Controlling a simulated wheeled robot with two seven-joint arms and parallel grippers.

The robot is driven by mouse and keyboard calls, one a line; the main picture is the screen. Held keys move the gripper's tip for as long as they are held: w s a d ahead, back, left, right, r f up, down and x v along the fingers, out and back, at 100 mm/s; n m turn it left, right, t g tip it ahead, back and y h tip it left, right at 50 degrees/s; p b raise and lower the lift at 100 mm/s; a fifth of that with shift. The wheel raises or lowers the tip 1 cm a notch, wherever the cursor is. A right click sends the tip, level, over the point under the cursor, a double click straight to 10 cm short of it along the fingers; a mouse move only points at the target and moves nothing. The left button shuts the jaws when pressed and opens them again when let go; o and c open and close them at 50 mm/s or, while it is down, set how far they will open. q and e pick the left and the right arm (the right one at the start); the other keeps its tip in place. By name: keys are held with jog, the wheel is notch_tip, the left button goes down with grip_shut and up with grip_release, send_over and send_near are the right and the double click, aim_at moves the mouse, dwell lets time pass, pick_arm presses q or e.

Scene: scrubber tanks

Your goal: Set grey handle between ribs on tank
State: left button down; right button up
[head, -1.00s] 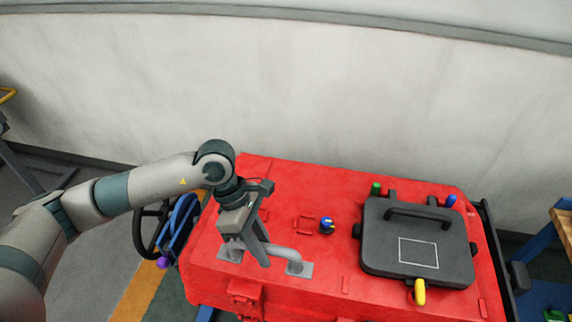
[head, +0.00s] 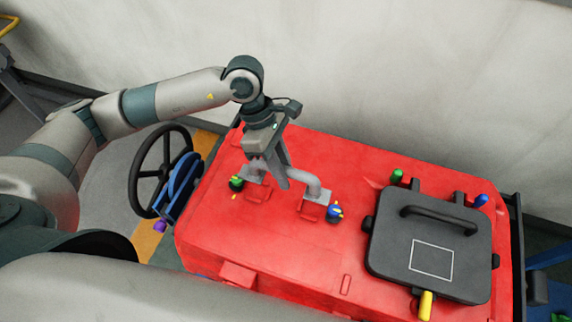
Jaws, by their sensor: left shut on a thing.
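The grey handle (head: 301,179) is a bent bar with a flat square foot at each end. My left gripper (head: 271,168) is shut on the bar near its left end, hiding part of it. The handle is over the back left part of the red tank (head: 285,243). Its right foot is just behind a small red rib (head: 312,211) and a blue knob (head: 334,214). Its left foot is just behind another red rib (head: 257,192), near a green knob (head: 236,184). I cannot tell whether the feet touch the tank. My right gripper is out of view.
A black lid (head: 395,258) with a black bar handle covers the tank's right part, with green, blue and yellow knobs around it. A black steering wheel (head: 137,176) and blue part stand left of the tank. The tank's front middle is clear.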

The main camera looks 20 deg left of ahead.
pick_arm(q)
jog(key=shift+s, duration=0.1)
jog(key=shift+f+b, duration=0.9)
jog(key=shift+f, duration=1.55)
jog(key=shift+f, duration=0.15)
jog(key=shift+f+b, duration=0.55)
jog(key=shift+b, duration=0.35)
